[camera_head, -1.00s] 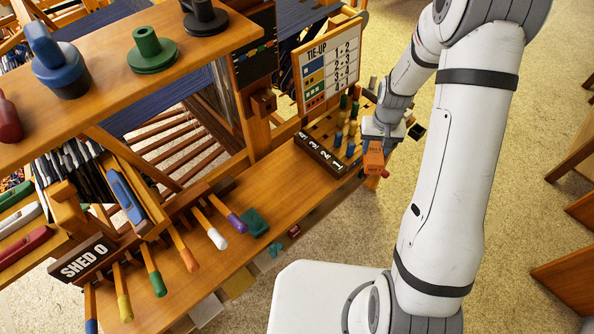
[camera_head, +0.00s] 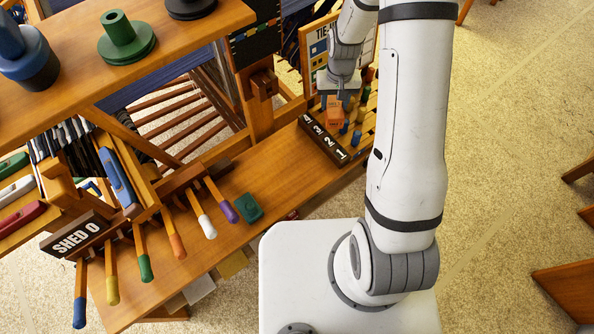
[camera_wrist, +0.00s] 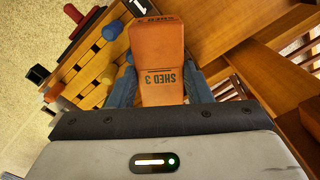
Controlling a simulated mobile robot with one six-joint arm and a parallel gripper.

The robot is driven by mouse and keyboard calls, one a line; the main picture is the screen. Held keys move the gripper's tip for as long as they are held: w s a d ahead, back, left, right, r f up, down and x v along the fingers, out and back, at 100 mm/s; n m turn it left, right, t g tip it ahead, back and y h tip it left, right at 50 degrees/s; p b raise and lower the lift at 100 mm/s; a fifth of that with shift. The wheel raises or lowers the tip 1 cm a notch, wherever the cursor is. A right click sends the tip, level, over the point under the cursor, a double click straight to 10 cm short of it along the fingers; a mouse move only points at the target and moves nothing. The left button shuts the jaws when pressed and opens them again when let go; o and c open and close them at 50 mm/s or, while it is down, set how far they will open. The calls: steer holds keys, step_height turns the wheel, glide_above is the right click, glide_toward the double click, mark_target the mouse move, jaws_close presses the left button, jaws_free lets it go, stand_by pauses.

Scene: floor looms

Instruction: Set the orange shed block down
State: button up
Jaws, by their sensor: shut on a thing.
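The orange shed block (camera_head: 334,113), marked SHED 3 in the wrist view (camera_wrist: 160,85), is held in my gripper (camera_head: 335,97). In the wrist view my gripper (camera_wrist: 161,90) has a blue finger on each side of the block. In the head view the block is beside the slatted peg rack, just behind the dark numbered strip (camera_head: 323,141). The rack (camera_head: 366,128) holds several coloured pegs, some blue. I cannot tell whether the block's underside touches the rack.
The wooden bench top (camera_head: 265,175) is largely bare left of the strip. A green block (camera_head: 248,207) lies on it beside several coloured-tipped levers (camera_head: 177,245). The tie-up board (camera_head: 318,50) stands behind my gripper.

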steer(key=s+a+f+n+b, duration=0.8)
steer(key=a+b, duration=0.4)
steer(key=b, duration=0.9)
steer(key=shift+m, duration=0.7)
steer(key=f, duration=0.7)
steer(key=s+f+b, duration=0.1)
steer(key=f, duration=0.2)
steer(key=shift+s+d+f, duration=0.1)
steer(key=shift+f, duration=0.3)
steer(key=shift+f, duration=0.2)
steer(key=o, duration=1)
steer(key=shift+o, duration=0.2)
